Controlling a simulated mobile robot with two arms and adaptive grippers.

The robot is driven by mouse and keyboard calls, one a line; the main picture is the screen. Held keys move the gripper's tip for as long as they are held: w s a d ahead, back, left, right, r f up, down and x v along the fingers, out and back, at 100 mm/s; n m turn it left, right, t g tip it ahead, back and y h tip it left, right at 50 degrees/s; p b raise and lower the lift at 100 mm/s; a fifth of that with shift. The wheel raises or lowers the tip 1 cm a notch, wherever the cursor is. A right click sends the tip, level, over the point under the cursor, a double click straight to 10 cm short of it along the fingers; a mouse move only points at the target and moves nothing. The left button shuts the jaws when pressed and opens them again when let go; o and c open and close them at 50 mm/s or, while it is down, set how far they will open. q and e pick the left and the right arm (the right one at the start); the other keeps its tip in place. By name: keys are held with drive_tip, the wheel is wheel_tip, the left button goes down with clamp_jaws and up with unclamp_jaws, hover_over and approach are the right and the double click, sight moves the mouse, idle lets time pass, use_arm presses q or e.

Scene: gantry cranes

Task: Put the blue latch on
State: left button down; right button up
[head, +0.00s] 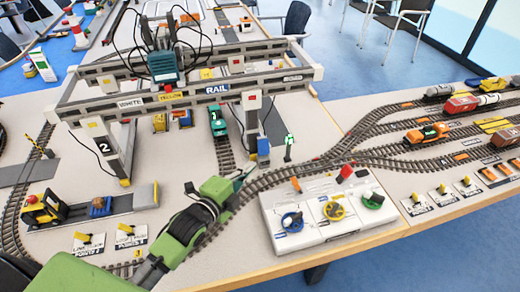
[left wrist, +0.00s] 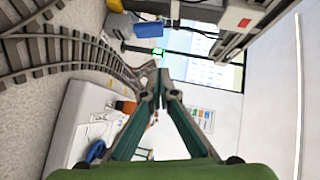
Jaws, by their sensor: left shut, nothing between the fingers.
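A white control panel (head: 325,215) on the table carries a blue round knob (head: 291,221), a yellow one and a green one. A blue block (head: 263,147) sits on the foot of the crane leg; it also shows in the left wrist view (left wrist: 148,30). I cannot tell which blue part is the latch. My left gripper (head: 240,178) is shut and empty, over the track just left of the panel and below the crane foot. In the left wrist view its fingertips (left wrist: 160,84) meet. The blue knob (left wrist: 96,151) shows there left of the fingers. My right gripper is out of view.
The gantry crane (head: 130,102) stands behind my gripper. A green signal post (head: 289,148) rises by the track behind the panel. Train tracks (head: 370,140) with wagons run right. Several yellow levers (head: 442,189) stand at the front edge. Free table lies around the crane.

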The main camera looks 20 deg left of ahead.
sight(260, 141)
use_arm(q)
drive_tip(key=shift+w+a+f+b+x, duration=0.1)
drive_tip(key=shift+a+b+x, duration=0.35)
drive_tip(key=shift+b+x, duration=1.25)
drive_tip(key=shift+w+a+f+b+x, duration=0.15)
drive_tip(key=shift+a+b+x, duration=0.3)
drive_tip(key=shift+b+x, duration=1.25)
drive_tip(key=shift+a+f+b+x, duration=0.1)
drive_tip(key=shift+a+b+x, duration=0.6)
drive_tip(key=shift+x, duration=1.8)
drive_tip(key=shift+d, duration=0.2)
drive_tip(key=shift+r, duration=0.1)
drive_tip(key=w+a+r+n+g+p, duration=0.1)
drive_tip(key=g+p, duration=0.1)
drive_tip(key=p, duration=0.3)
drive_tip(key=shift+w+r, duration=0.1)
drive_tip(key=shift+w, duration=0.15)
drive_tip(key=shift+w+a+f+n, duration=0.3)
drive_tip(key=shift+w+f+n, duration=0.1)
drive_tip(key=shift+w, duration=0.05)
drive_tip(key=shift+s, duration=0.1)
drive_tip(key=shift+s+d+f+p, duration=0.3)
drive_tip(key=shift+s+d+p, duration=0.15)
drive_tip(key=shift+s, duration=0.1)
